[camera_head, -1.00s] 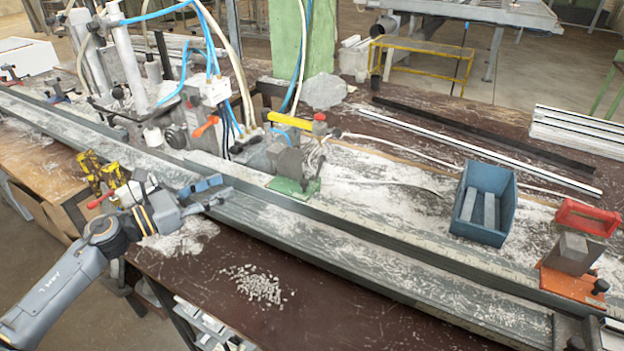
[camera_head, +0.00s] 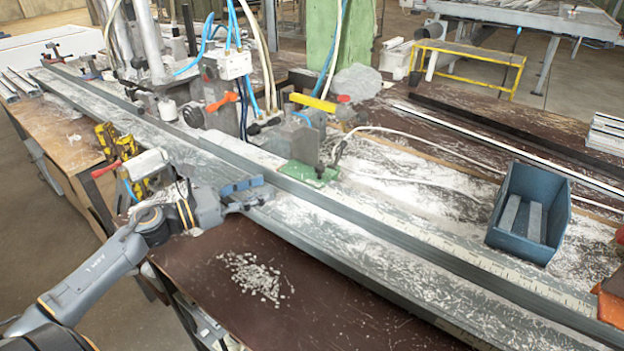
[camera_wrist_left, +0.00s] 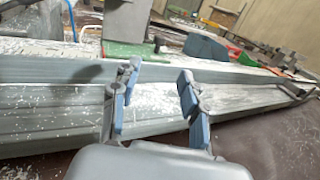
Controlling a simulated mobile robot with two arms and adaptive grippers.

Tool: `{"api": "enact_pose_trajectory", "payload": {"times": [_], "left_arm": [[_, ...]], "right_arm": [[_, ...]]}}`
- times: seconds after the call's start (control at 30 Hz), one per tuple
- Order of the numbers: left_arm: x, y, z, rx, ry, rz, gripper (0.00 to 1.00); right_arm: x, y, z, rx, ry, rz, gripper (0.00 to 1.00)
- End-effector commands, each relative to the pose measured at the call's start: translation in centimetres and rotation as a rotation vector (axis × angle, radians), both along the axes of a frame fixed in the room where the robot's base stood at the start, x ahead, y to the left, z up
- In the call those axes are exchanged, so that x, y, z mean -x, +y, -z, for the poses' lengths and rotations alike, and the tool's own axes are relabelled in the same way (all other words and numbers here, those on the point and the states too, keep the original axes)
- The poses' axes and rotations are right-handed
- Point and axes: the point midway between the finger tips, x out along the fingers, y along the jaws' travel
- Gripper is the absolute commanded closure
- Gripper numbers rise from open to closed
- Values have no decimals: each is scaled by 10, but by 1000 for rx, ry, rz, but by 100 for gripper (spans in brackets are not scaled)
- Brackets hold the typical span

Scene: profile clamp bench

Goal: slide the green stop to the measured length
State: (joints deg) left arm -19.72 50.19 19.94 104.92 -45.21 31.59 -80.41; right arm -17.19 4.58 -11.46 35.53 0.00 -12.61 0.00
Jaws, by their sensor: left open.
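The green stop is a green base plate (camera_head: 314,173) with a grey block on it. It sits on the long grey profile rail, towards the middle of the bench. The wrist view shows a green plate (camera_wrist_left: 128,50) just behind the rail, beyond my left finger. My left gripper (camera_head: 250,192) is open and empty, with blue pads. It is over the front part of the rail, to the left of the stop and apart from it. In the wrist view its fingers (camera_wrist_left: 158,88) are spread, with only the rail between and beyond them. My right gripper is out of view.
A scale strip (camera_head: 455,252) runs along the rail to the right, which is clear. A blue bin (camera_head: 530,213) with grey bars stands behind it. An orange block (camera_head: 611,305) is at the right edge. Hoses and a clamp unit stand left behind. Shavings (camera_head: 252,276) lie in front.

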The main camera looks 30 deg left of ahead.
Motion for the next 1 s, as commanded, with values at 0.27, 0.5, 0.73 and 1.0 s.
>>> {"api": "enact_pose_trajectory", "payload": {"times": [0.27,0.5,0.73,1.0], "left_arm": [[-27,-15,-5,-1,-4,0,55],[-62,-35,-5,1,-4,0,55],[-93,-55,-4,1,-3,0,55],[-116,-68,-2,0,-1,-1,55]], "right_arm": [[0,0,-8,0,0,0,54],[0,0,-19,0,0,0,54],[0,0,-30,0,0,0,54],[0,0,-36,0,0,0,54]]}}
